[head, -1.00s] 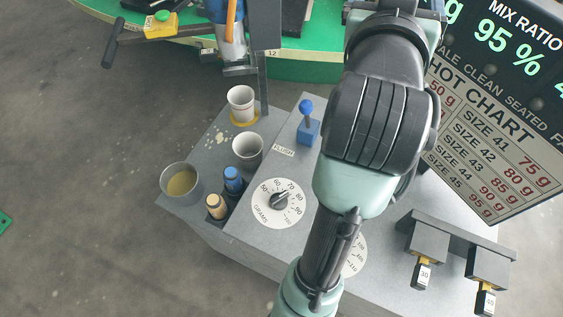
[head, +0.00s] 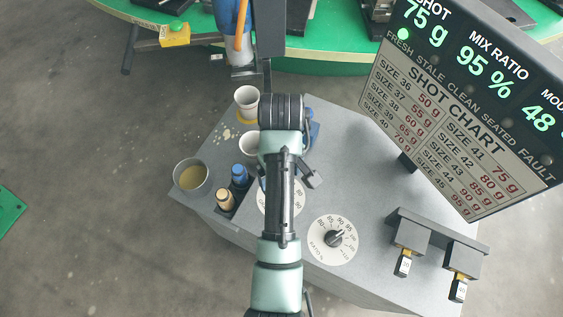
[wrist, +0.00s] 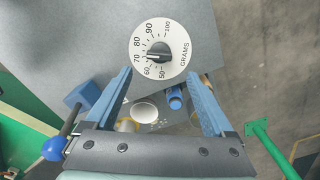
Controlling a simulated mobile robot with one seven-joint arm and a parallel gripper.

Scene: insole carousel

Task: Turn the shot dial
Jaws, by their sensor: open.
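The shot dial is a white disc marked GRAMS with a black knob (wrist: 158,52). It faces the wrist camera, past my fingertips, and its pointer is on the side of the 70 mark. In the head view the dial (head: 268,203) is mostly hidden behind my arm. My gripper (wrist: 160,74) is open, with blue fingers apart on either side below the knob in the wrist view. Nothing is between the fingers, and I cannot tell how far they are above the knob. The head view hides the fingers. The display (head: 462,100) reads SHOT 75 g.
A second dial (head: 334,239) lies right of the arm. Two cups (head: 246,98), a pot (head: 190,178) and blue and tan bottles (head: 240,174) stand left. A bracket (head: 440,236) with hanging tags is at right. A blue-knobbed lever (wrist: 72,122) shows beside my gripper.

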